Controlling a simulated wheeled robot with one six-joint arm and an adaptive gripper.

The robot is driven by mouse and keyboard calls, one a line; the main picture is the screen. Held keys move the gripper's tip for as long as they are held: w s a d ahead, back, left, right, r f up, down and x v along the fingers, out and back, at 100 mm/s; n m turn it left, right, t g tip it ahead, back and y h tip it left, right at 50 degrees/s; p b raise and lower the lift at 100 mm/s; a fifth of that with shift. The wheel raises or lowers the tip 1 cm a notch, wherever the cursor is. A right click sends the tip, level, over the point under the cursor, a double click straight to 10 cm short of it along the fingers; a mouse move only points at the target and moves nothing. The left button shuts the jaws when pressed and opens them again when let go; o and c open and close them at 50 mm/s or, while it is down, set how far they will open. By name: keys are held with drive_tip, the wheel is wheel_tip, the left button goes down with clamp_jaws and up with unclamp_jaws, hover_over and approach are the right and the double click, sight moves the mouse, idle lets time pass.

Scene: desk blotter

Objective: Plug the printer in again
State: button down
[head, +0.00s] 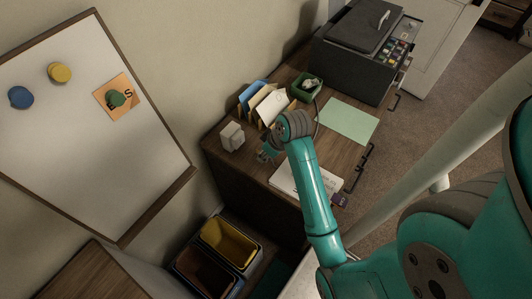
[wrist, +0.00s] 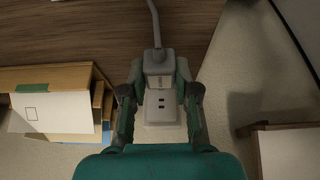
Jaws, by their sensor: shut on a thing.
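My gripper (wrist: 158,72) is shut on a grey plug (wrist: 158,62), with a finger on each side of it. A grey cord (wrist: 153,20) runs up from the plug in the wrist view. A pale outlet block (wrist: 161,110) with dark slots shows just past the plug; I cannot tell whether they touch. In the head view the white block (head: 232,135) stands at the desk's left end, and my gripper (head: 265,154) is low beside it on the right. The plug is hard to make out there. The dark printer (head: 365,52) stands at the desk's far end.
A file holder with papers (head: 268,102) stands close behind my gripper. A green tray (head: 306,87), a pale green sheet (head: 347,121) and a white book (head: 300,184) lie on the desk (head: 222,156). Bins (head: 231,243) stand below, and a whiteboard (head: 90,120) is at left.

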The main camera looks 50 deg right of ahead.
drive_tip(key=shift+w, duration=2.75)
drive_tip(key=shift+w, duration=1.45)
drive_tip(key=c, duration=0.8)
unclamp_jaws()
drive_tip(key=shift+r, duration=0.1)
drive_tip(key=shift+v, duration=3.7)
